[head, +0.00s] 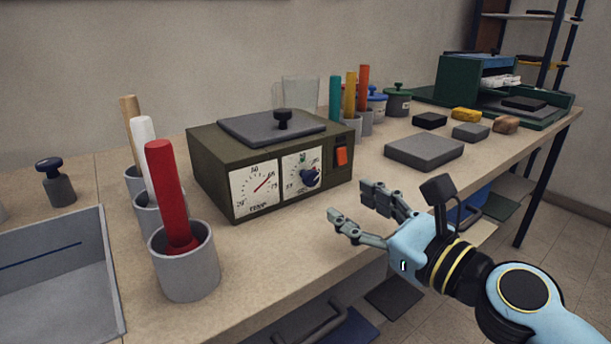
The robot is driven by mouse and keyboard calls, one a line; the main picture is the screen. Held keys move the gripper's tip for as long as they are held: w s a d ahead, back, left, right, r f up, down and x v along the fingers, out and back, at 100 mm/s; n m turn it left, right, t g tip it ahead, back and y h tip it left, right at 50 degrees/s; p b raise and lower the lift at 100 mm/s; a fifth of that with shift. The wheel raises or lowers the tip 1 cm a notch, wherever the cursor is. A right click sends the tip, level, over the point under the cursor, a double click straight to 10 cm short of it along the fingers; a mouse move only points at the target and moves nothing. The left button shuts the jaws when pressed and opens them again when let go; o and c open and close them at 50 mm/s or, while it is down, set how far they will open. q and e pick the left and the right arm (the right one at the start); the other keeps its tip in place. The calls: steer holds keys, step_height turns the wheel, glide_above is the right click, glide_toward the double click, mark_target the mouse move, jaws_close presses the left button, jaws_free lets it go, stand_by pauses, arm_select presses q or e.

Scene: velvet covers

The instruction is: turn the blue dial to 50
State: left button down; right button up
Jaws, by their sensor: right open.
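The blue dial (310,177) is a small knob on the white scale plate at the right of the front of an olive-green box (215,165). The scale numbers around it are too small to read surely. A gauge (255,190) with a red needle sits left of the dial. My right gripper (348,203) is open and empty, in front of and to the right of the dial, apart from it. Its fingers point left toward the box. My left gripper is not in view.
An orange switch (341,156) is right of the dial. A grey lid with a black knob (282,120) tops the box. Grey cups with a red-handled tool (168,195) and others stand left. A grey slab (424,151) lies right. The bench front before the box is clear.

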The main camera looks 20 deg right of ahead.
mark_target(314, 181)
steer(key=x, duration=0.5)
steer(key=shift+r, duration=0.15)
steer(key=x, duration=0.4)
steer(key=shift+s, duration=0.1)
steer(key=shift+w+a, duration=0.15)
steer(key=shift+w, duration=0.3)
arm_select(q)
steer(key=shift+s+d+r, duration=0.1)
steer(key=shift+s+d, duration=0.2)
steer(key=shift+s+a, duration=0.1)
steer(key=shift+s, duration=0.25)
arm_select(e)
jaws_close()
